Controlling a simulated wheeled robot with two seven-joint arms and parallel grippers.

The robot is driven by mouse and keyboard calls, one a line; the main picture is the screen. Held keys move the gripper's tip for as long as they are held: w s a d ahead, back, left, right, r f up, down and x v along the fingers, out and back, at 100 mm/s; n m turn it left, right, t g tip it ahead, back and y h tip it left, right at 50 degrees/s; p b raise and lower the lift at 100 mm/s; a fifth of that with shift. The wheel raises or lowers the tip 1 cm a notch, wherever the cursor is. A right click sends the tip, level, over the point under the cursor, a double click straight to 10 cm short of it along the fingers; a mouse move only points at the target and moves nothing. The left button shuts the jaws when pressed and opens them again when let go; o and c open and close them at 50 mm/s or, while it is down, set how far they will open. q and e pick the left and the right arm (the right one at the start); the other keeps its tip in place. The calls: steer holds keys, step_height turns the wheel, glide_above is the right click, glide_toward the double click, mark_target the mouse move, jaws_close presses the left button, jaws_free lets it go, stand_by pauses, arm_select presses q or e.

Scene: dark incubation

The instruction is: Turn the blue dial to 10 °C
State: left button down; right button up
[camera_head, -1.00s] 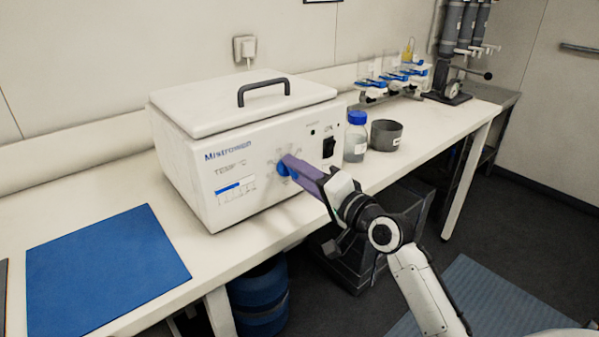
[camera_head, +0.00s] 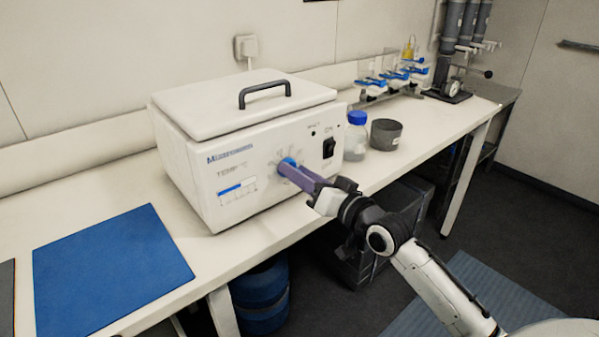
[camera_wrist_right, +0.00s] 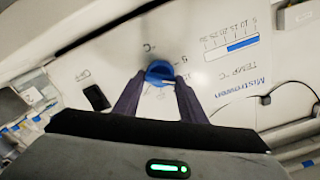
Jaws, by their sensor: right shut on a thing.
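The white incubator box (camera_head: 205,165) stands on the bench with a black handle on its lid. Its blue dial (camera_head: 286,165) is on the front face, partly hidden by my fingers in the head view. The right wrist view shows the dial (camera_wrist_right: 160,71) between my fingertips, with a printed scale around it; its exact setting is too blurred to read. My right gripper (camera_head: 294,169) is shut on the dial, its purple fingers reaching in from the right. It also shows in the right wrist view (camera_wrist_right: 161,80). My left gripper is not in view.
A black switch (camera_head: 329,147) sits right of the dial. A blue-capped bottle (camera_head: 356,140) and a dark grey pot (camera_head: 386,134) stand right of the box. A blue mat (camera_head: 110,265) lies at left. The bench front between mat and box is clear.

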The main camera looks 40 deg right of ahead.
stand_by(0.4)
steer(key=o, duration=1.1)
steer(key=shift+c, duration=0.2)
steer(key=shift+s, duration=0.1)
steer(key=s+b, duration=0.1)
steer(key=s, duration=0.9)
steer(key=shift+d, duration=0.45)
